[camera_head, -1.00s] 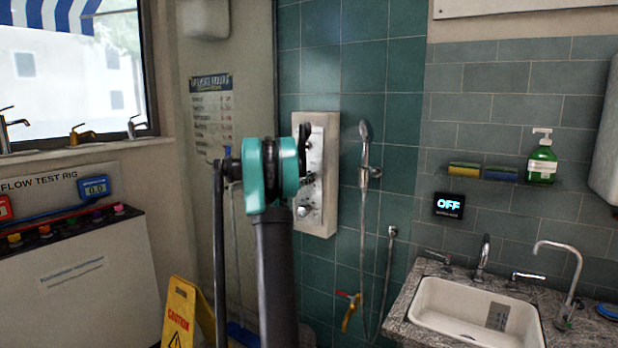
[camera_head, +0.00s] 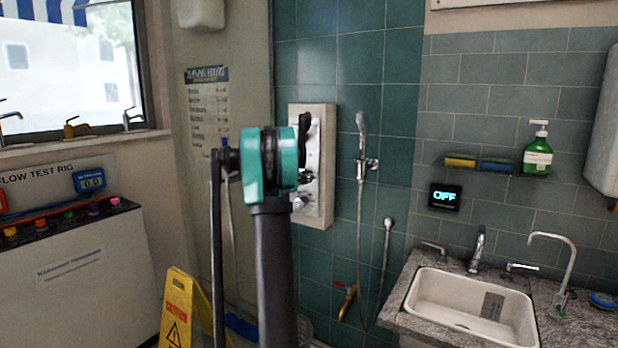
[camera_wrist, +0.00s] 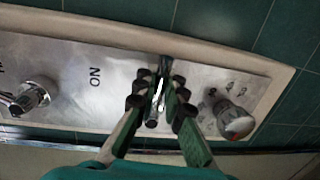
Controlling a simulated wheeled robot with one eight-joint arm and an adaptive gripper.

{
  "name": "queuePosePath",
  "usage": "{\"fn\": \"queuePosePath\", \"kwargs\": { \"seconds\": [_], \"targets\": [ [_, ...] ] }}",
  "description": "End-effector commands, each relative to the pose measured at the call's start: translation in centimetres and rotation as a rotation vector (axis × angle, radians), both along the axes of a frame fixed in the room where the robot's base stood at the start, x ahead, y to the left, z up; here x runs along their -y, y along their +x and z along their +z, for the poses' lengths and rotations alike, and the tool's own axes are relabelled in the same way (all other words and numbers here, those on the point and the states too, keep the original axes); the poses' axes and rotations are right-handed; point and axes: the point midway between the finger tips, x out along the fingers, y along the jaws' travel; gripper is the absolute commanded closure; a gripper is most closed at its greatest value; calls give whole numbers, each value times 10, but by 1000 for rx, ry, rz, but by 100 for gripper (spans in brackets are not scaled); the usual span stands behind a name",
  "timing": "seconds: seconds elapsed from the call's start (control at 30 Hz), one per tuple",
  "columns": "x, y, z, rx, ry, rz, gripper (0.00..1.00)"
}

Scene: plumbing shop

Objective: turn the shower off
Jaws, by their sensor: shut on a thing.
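The shower panel (camera_head: 326,165) is a pale metal plate on the teal tiled wall. In the wrist view the panel (camera_wrist: 130,52) carries a short chrome lever (camera_wrist: 152,122) in its middle, with an "ON" mark to the left of it. My gripper (camera_wrist: 158,92) has its dark fingertips closed on both sides of this lever. A chrome knob with small number marks (camera_wrist: 236,122) sits to the right, and another chrome handle (camera_wrist: 30,97) to the left. In the head view my arm hides the gripper and part of the panel. The hand shower (camera_head: 360,125) hangs to the right of the panel.
A sink (camera_head: 470,302) in a stone counter stands at the right. A yellow caution sign (camera_head: 178,305) stands on the floor at lower left, beside the flow test rig (camera_head: 90,265).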

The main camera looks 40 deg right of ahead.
Motion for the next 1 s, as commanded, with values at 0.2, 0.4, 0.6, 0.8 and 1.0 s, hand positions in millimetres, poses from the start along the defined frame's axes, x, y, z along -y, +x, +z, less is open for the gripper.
{"fn": "queuePosePath", "kwargs": {
  "seconds": [0.2,0.4,0.6,0.8,1.0],
  "targets": [
    [-1,0,-2,19,9,0,100],
    [-1,0,-2,20,11,0,100],
    [-1,0,-3,20,11,-1,81],
    [0,0,-2,18,9,0,68],
    [-1,0,-1,18,8,0,68]
  ]
}}
